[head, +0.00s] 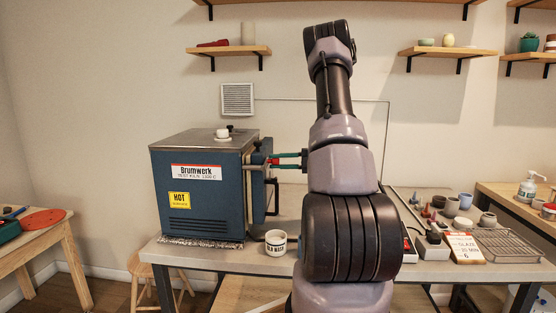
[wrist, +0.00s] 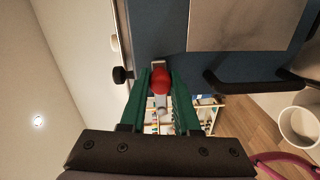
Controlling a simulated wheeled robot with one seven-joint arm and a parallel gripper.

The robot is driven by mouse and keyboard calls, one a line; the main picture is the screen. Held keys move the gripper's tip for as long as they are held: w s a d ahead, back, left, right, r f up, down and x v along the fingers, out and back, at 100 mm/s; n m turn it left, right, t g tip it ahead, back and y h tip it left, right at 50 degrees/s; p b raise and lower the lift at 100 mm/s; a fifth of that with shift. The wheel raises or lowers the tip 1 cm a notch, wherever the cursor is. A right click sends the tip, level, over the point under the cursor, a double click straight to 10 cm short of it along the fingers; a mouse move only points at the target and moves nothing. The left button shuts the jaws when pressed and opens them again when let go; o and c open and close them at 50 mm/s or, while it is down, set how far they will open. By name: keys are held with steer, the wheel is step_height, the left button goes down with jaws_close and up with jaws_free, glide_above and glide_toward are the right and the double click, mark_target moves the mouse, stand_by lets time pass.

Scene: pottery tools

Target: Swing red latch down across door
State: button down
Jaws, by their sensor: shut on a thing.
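The blue kiln (head: 200,190) stands on the bench at the left in the head view, its door (head: 260,185) on the right side. The latch's red knob (wrist: 160,80) sits between the green fingers of my gripper (wrist: 161,88) in the wrist view. A short grey metal piece of the latch shows by the knob. In the head view my gripper (head: 288,160) reaches left to the kiln's upper right side, shut on the red knob (head: 270,161), which is partly hidden. The latch's exact angle cannot be told.
A black door handle (wrist: 250,85) and a small black knob (wrist: 122,75) stick out near the fingers. A white cup (head: 276,242) stands on the bench below. Small pots and a wire rack (head: 503,242) lie at the right.

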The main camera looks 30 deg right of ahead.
steer(key=shift+f+m, duration=0.25)
steer(key=shift+m, duration=0.05)
stand_by(0.4)
steer(key=c, duration=0.6)
jaws_free()
steer(key=shift+c, duration=0.2)
steer(key=shift+d, duration=0.1)
steer(key=v, duration=1)
steer(key=shift+s+d, duration=0.2)
steer(key=shift+d, duration=0.1)
